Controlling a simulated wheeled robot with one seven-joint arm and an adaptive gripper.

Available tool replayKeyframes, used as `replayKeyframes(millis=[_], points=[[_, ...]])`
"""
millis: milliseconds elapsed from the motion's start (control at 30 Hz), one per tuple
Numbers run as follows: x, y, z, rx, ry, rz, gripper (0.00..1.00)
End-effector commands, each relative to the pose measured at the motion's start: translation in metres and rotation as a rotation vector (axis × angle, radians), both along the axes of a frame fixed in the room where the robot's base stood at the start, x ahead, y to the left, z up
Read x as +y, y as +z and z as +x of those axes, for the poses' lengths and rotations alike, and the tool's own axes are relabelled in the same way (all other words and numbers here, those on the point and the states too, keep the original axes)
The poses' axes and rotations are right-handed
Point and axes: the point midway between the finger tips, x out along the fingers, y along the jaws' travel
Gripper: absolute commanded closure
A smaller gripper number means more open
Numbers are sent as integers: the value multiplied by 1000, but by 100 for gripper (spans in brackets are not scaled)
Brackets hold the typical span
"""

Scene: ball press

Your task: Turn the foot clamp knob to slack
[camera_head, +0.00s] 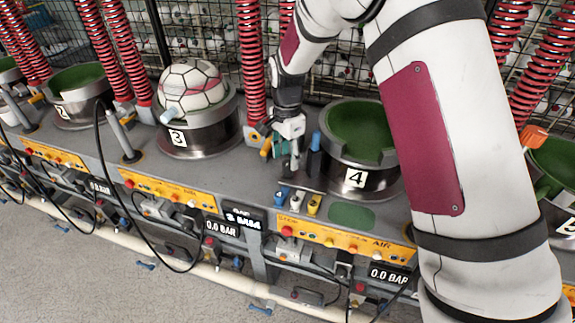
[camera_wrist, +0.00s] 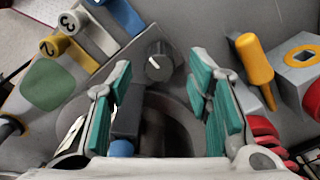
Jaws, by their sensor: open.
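The knob (camera_wrist: 158,62) is a small round dark grey piece with a white pointer line, set on the grey bench top in the wrist view. I take it for the foot clamp knob; its scale cannot be read. My gripper (camera_wrist: 161,72) is open, with a teal-padded finger on each side. The knob shows between and just beyond the fingertips, with gaps on both sides and no visible contact. In the head view my gripper (camera_head: 289,158) points down at the bench left of cup 4 (camera_head: 355,179); the knob cannot be made out there.
Numbered yellow, white and blue levers (camera_wrist: 75,22) lie to the left. A blue-topped post (camera_head: 315,142) stands close by. A ball (camera_head: 190,88) sits in cup 3.

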Motion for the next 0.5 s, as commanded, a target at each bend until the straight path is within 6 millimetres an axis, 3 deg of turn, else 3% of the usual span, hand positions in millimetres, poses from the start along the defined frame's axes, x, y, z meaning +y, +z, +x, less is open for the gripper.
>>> replayKeyframes(millis=[200, 500], points=[[-1, -30, 0, 1, -1, 0, 54], [0, -42, 0, -1, -1, 0, 54]])
